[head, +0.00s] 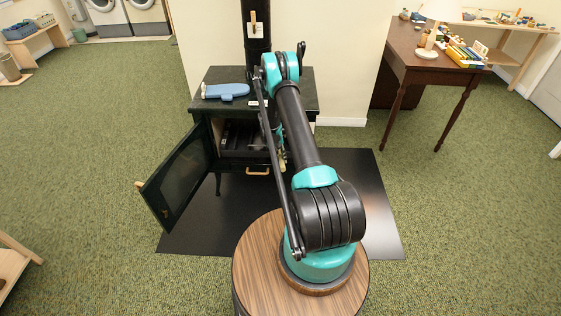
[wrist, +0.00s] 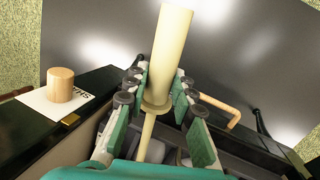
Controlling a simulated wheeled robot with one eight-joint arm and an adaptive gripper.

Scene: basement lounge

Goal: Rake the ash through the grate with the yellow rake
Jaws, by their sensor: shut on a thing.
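The dark stove (head: 305,103) stands ahead with its door (head: 182,172) swung open to the left. Dark bars, apparently the grate (head: 240,137), show inside the opening. My gripper (wrist: 160,88) is shut on the pale yellow handle of the rake (wrist: 170,40), with a green-padded finger on each side of its collar. A thinner yellow shaft runs from the collar toward the stove interior. The rake's head is hidden, and I cannot tell whether it touches the grate. In the head view my arm hides most of the gripper. No ash can be made out.
A blue mitt-like object (head: 226,91) lies on the stove top. A wooden knob (wrist: 60,85) stands by a lettered card, and a bent wooden handle (wrist: 220,108) juts from the stove front. A black floor plate (head: 365,190) lies below. A brown desk (head: 425,55) stands right.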

